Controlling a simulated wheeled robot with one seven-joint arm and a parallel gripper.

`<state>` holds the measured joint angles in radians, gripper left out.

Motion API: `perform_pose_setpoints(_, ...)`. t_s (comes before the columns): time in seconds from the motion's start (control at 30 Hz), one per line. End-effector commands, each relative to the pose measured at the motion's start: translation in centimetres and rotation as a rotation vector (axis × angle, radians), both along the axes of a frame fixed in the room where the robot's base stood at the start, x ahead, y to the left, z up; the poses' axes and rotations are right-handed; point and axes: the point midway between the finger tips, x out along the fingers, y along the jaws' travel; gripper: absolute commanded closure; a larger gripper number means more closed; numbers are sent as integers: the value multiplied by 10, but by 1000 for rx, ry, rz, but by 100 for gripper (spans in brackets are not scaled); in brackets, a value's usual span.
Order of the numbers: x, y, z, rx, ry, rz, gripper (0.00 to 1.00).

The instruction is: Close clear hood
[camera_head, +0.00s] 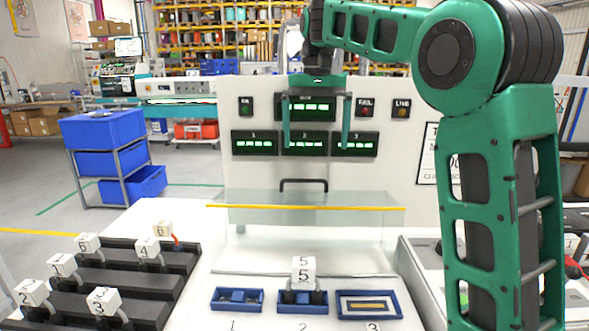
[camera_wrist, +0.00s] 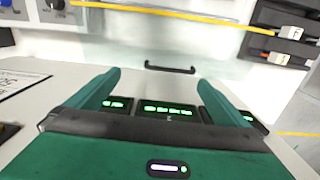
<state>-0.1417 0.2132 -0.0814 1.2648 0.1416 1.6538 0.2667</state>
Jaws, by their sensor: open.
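The clear hood (camera_head: 250,225) is a see-through panel in front of the white upright board, with a yellow strip (camera_head: 305,208) along one edge. Its front edge appears raised above the bench, with an open gap below. A black bar handle (camera_head: 303,181) stands above the strip; it also shows in the wrist view (camera_wrist: 170,69). My gripper (camera_head: 316,146) is open and empty in front of the board's displays. Its fingers point down, with the tips above the handle and apart from it. In the wrist view, the handle lies beyond the fingertips (camera_wrist: 160,78).
Blue trays (camera_head: 237,309) marked 1, 2 and 3 sit below the hood; a cube marked 5 (camera_head: 303,269) stands at the middle one. A black rack (camera_head: 130,285) with several numbered cubes is at left. Green-lit displays (camera_head: 254,143) are on the board.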

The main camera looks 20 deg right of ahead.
Motion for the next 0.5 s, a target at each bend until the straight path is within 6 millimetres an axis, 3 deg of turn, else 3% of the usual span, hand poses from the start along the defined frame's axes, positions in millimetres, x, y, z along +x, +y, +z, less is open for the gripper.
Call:
perform_pose_setpoints(0.1,12,16,6,4,0,15,0)
perform_pose_setpoints(0.27,15,25,1,6,1,23,0)
perform_pose_setpoints(0.5,14,30,-36,6,4,30,0)
